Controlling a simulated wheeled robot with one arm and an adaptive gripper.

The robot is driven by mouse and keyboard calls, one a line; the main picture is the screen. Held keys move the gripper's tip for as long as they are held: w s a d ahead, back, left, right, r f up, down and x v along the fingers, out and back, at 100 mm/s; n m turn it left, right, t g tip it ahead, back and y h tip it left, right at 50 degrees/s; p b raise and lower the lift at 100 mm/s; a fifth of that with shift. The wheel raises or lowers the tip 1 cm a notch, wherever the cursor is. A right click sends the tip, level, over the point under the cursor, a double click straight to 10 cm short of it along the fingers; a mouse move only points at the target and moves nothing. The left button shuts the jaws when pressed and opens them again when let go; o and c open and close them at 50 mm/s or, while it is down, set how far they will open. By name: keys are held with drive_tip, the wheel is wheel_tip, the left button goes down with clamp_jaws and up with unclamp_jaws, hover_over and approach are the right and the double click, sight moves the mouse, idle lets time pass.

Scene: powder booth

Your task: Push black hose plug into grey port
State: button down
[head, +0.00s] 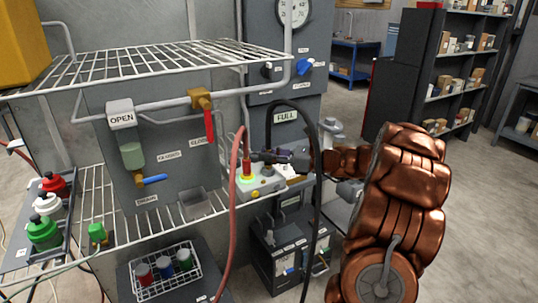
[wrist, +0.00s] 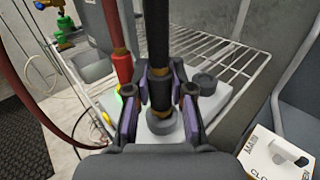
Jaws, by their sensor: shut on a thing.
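My gripper (wrist: 160,92) is shut around the black hose plug (wrist: 158,95), one finger on each side. In the head view my gripper (head: 278,157) is at the port block on the wire shelf. The plug points down, and its lower end is right at the grey port (wrist: 161,123) on the pale block (wrist: 222,98). I cannot tell whether it is inside or just above the port. The black hose (head: 312,135) arcs over and hangs down at the right. A red hose plug (wrist: 122,68) stands in the port beside it, with a green light at its base.
A dark round cap (wrist: 204,84) sits on the block to the right. A yellow button (wrist: 106,119) is at the left. The red hose (head: 236,200) hangs in front of the shelf (head: 125,228). A labelled white box (wrist: 280,158) is at lower right.

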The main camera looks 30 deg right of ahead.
drive_tip(key=shift+f, duration=0.35)
idle(0.7)
drive_tip(key=c, duration=0.9)
unclamp_jaws()
drive_tip(key=shift+c, duration=0.2)
drive_tip(key=shift+d, duration=0.1)
drive_tip(key=v, duration=1.2)
